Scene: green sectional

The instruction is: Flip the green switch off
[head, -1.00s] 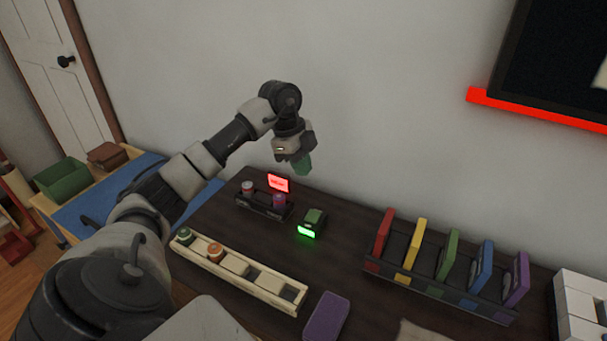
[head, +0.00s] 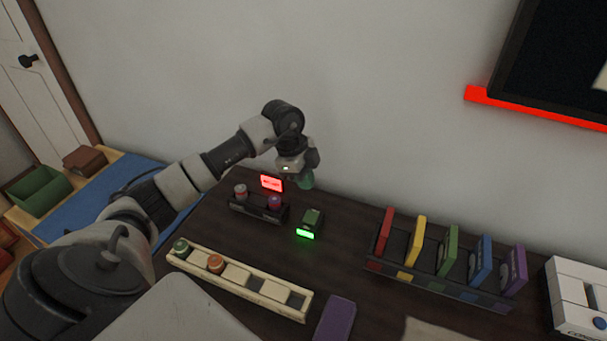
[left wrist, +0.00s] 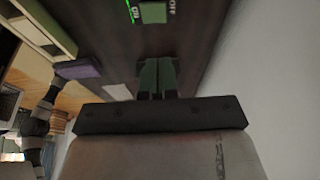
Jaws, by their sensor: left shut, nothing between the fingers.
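The green switch (head: 312,217) is a small box with a green rocker on the dark table, and a bright green light strip glows on its front. In the left wrist view the switch (left wrist: 153,13) shows at the top edge, with "OFF" lettering at its right side and a lit green strip at its left. My left gripper (head: 306,181) is shut and empty, pointing down above and behind the switch, apart from it. Its green fingertips (left wrist: 157,76) are together in the left wrist view. My right gripper is not in view.
A dark holder (head: 258,208) with small cylinders and a red lit sign (head: 271,183) stands left of the switch. A cream tray (head: 240,278) lies in front. A rack of coloured panels (head: 440,284) stands right. The wall (head: 370,130) is close behind.

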